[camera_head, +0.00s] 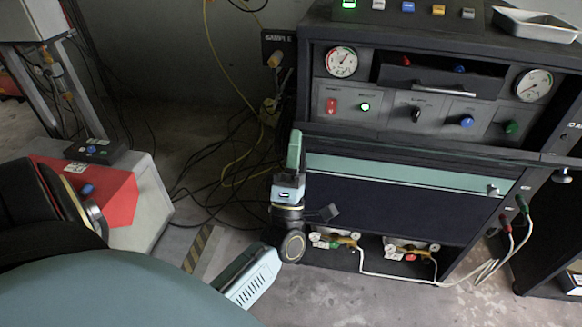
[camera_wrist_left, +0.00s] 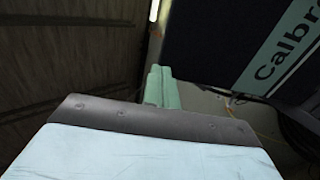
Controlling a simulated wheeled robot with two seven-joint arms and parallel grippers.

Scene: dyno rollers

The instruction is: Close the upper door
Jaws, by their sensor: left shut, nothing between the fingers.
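A dark panel (camera_head: 400,205) with a teal strip (camera_head: 400,172) along its top and a small knob (camera_head: 492,190) at its right end is on the front of the cabinet. I take it for the door; how far it is open, I cannot tell. In the left wrist view, a dark panel with a teal strip lettered "Calibr…" (camera_wrist_left: 283,62) fills the upper right. My left gripper (camera_head: 294,150) is shut and empty at the panel's left edge. Its fingers also show, close together, in the left wrist view (camera_wrist_left: 161,88). Contact with the panel cannot be told. My right gripper is out of view.
Above are gauges (camera_head: 341,62), switches and a dark recess with a handle (camera_head: 445,90). Valves (camera_head: 340,241) and pale hoses lie below the panel. Black and yellow cables (camera_head: 225,180) cover the floor left of the cabinet. A red and white machine (camera_head: 110,195) stands at left.

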